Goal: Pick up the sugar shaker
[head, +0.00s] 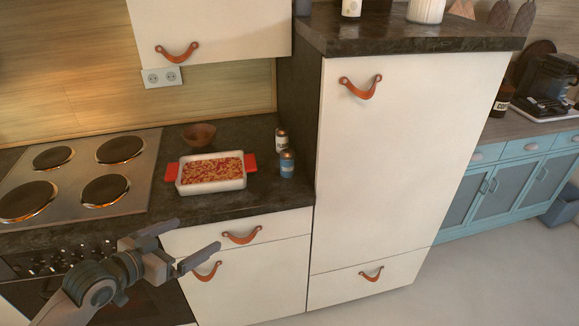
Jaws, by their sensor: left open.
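Two small shakers stand upright on the dark counter, right of the baking dish and near the tall cabinet. The rear shaker (281,139) is pale with a dark label and a metal top. The front shaker (287,164) has a blue label and a metal top. The labels are too small for me to tell which holds sugar. My left gripper (194,240) is open and empty, in front of the counter's edge, to the left of and lower in the picture than both shakers. It touches neither. My right gripper is out of view.
A white baking dish (211,187) of food with red handles stands just left of the shakers. A brown bowl (199,134) is behind it. The hob (81,178) lies to the left. The tall cabinet (385,170) walls the counter on the right.

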